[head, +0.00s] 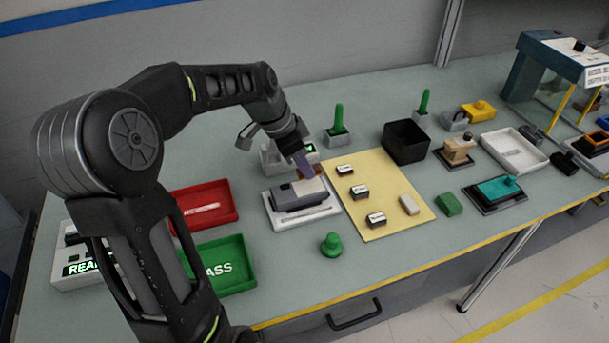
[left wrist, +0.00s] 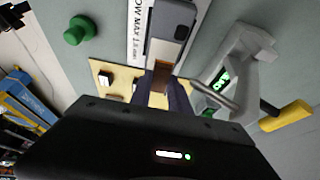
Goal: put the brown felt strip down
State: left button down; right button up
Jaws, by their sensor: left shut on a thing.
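My left gripper (head: 306,172) reaches in over the back right of a white fixture plate (head: 280,222). It is shut on the brown felt strip (left wrist: 161,68), which shows between the fingertips in the left wrist view. In the head view the strip is small and partly hidden by the fingers. A grey dashboard module (head: 298,194) lies on the plate, right beside the fingertips. The strip is close to the module's end; I cannot tell whether they touch. My right gripper is not in view.
A light device with a green display (left wrist: 222,80) stands close to the gripper. A yellow mat (head: 385,215) with small labelled blocks lies right of the plate. Red (head: 232,219) and green (head: 248,281) trays are at left. A green knob (head: 331,245) stands in front.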

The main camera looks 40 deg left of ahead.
aim_at(304, 177)
pick_arm(q)
jog(key=shift+f, duration=0.2)
jog(key=shift+f+p, duration=0.3)
jog(key=shift+f, duration=1.45)
jog(key=shift+f, duration=0.25)
jog(key=c, duration=1.2)
grip_release()
jog(key=shift+r, duration=0.1)
jog(key=shift+c, duration=0.2)
jog(key=shift+r, duration=0.1)
jog(key=shift+r, duration=0.15)
jog(key=b+v, duration=0.1)
jog(key=v, duration=1)
jog(key=shift+r, duration=0.4)
jog(key=shift+s, duration=0.1)
